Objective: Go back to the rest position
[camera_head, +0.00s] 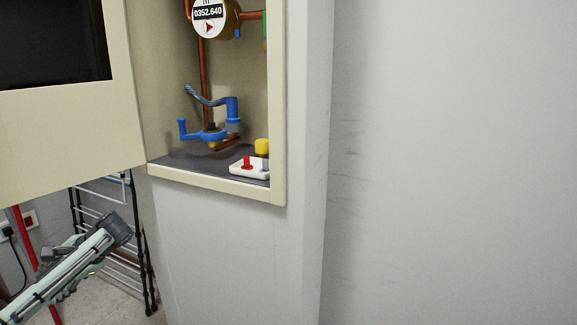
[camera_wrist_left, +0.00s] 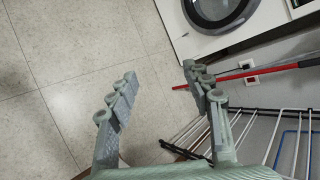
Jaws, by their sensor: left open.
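My left gripper (camera_wrist_left: 160,92) is open in the left wrist view, its two green-grey fingers spread apart. Nothing is between them; the pale tiled floor (camera_wrist_left: 75,85) shows below. In the head view my left arm shows at the lower left, below the open cabinet door, and its fingers cannot be made out clearly. My right gripper is in neither view.
An open cabinet (camera_head: 218,181) holds a meter (camera_head: 209,14), a blue valve (camera_head: 208,135) and a white box with a red switch (camera_head: 247,163). Its door (camera_head: 70,140) hangs open above my left arm. A drying rack (camera_wrist_left: 287,142), red pole (camera_wrist_left: 240,75) and washing machine (camera_wrist_left: 186,42) stand nearby.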

